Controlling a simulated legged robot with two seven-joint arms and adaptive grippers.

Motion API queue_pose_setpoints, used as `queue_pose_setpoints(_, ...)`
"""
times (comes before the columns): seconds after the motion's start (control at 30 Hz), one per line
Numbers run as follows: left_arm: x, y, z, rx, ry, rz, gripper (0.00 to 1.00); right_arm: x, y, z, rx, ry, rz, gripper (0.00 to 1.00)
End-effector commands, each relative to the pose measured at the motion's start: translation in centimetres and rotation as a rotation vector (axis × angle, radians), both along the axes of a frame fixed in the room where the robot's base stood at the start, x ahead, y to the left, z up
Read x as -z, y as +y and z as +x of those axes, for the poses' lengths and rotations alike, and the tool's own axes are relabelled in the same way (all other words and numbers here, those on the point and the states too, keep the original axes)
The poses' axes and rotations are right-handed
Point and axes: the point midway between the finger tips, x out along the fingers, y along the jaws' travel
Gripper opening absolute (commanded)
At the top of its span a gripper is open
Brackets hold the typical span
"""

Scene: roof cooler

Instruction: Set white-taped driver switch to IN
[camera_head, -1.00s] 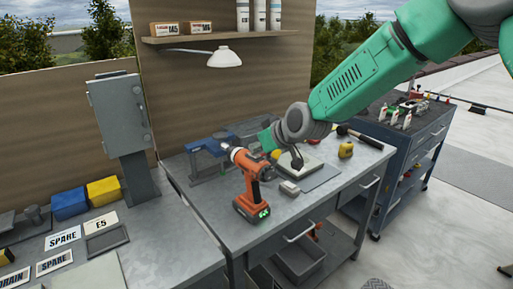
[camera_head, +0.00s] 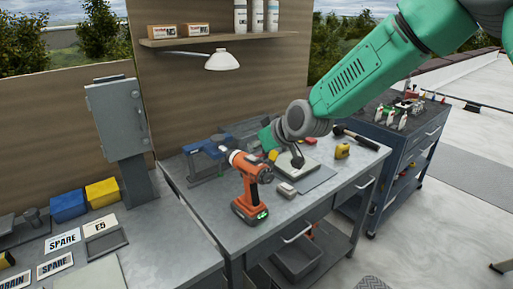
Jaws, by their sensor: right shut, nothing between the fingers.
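An orange and black cordless driver (camera_head: 250,185) stands upright on its battery on the grey metal workbench (camera_head: 215,215), its nose toward the upper left. White tape and the switch setting are too small to make out. My right arm comes in from the upper right in green. My left gripper is out of view.
A small grey block (camera_head: 286,189) lies right of the driver. A blue vise (camera_head: 207,150) is behind it. A yellow tape measure (camera_head: 342,150) and a hammer (camera_head: 357,136) lie at the right. A tool cart (camera_head: 400,145) stands beyond. The bench front is clear.

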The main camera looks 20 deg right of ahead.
Motion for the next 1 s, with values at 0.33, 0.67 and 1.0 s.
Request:
queue_pose_setpoints(0.33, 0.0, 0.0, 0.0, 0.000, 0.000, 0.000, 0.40, -7.2, -1.6, -3.6, 0.004, -0.015, 0.005, 0.00)
queue_pose_setpoints(0.67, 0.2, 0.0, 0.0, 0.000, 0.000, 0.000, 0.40, -9.5, -2.1, -5.2, 0.003, -0.012, 0.002, 0.00)
queue_pose_setpoints(1.0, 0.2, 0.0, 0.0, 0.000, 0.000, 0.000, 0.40, -9.5, -2.3, -5.2, 0.004, -0.014, 0.004, 0.00)
